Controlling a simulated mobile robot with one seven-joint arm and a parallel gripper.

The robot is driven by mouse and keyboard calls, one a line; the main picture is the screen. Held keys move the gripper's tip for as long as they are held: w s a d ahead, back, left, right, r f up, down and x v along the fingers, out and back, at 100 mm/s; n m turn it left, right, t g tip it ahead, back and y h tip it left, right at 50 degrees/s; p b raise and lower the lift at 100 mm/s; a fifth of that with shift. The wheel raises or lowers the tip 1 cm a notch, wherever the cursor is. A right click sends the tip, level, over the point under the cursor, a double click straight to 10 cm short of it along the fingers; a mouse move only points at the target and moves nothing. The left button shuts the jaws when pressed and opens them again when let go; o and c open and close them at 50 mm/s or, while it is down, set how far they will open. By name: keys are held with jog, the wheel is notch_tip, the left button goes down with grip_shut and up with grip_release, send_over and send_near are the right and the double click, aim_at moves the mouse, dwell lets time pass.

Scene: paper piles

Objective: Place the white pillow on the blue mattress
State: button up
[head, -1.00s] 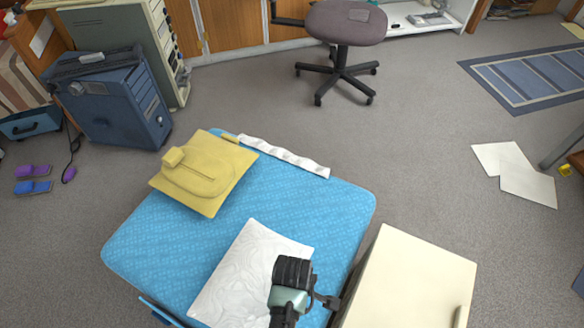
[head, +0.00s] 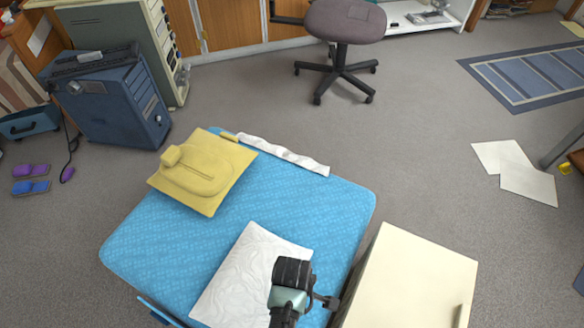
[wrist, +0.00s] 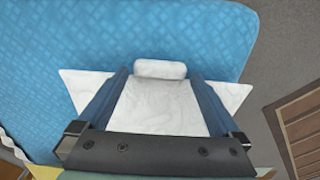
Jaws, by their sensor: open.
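The white pillow (head: 247,268) lies on the near part of the blue mattress (head: 310,205), its surface creased. My gripper (head: 292,272) is over the pillow's right side in the head view, where its fingertips are hidden. In the wrist view my gripper (wrist: 160,76) is open, with its two blue fingers apart. The white pillow (wrist: 165,105) shows between and beyond the fingers, with a small white roll at its far end. I cannot tell whether the fingers touch it.
A yellow cushion-like thing (head: 203,172) lies on the mattress's far left. A crumpled white strip (head: 283,153) runs along its far edge. A cream cabinet (head: 415,275) stands close on the right. A swivel chair (head: 343,30) stands beyond open floor.

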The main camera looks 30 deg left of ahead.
notch_tip(320, 180, up, 11)
jog(key=p, duration=0.4)
jog(key=w+a+r+m+t+y, duration=0.2)
jog(key=w+r+m+t, duration=0.4)
jog(key=w+r, duration=1)
jog(key=w+d+r+m+t, duration=0.1)
jog(key=w+r+m+t, duration=0.15)
jog(key=r, duration=0.55)
jog(key=w+d+r+m+t, duration=0.1)
jog(key=w+d+r+t, duration=0.2)
jog(key=r, duration=0.5)
jog(key=w+r+m+t, duration=0.1)
jog(key=w+r+t, duration=0.25)
jog(key=r, duration=0.45)
jog(key=s+d+r+m+t, duration=0.2)
jog(key=r+t, duration=0.1)
jog(key=r, duration=0.5)
jog(key=s+d+r+m+t, duration=0.1)
jog(key=d+r+m+t, duration=0.1)
jog(key=r, duration=0.5)
jog(key=s+d+r+m+t+h, duration=0.1)
jog(key=s+d+r+m+t, duration=0.1)
jog(key=s+r, duration=0.4)
jog(key=s+d+r+m+t+h, duration=0.1)
jog(key=s+r+t, duration=0.4)
jog(key=r, duration=0.7)
jog(key=shift+s+d+m, duration=0.75)
jog(key=shift+d, duration=0.2)
jog(key=shift+r, duration=0.15)
